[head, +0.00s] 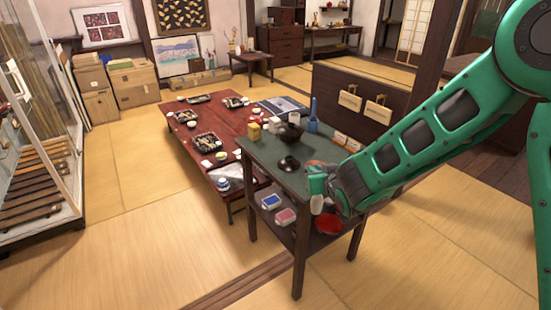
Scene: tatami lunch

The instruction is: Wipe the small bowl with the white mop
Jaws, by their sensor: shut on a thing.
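My gripper (317,184) is at the right front edge of a dark green side table (262,160). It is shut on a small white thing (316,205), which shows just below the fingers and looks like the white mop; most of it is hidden. A small dark bowl (289,164) sits on the table top, left of my gripper and apart from it. A larger dark bowl (290,131) stands further back on the same table. I cannot tell for sure which one is the small bowl.
The lower shelf holds a red bowl (328,224) and blue and pink boxes (271,201). A long red table (190,140) with dishes adjoins behind. Tatami at left is clear.

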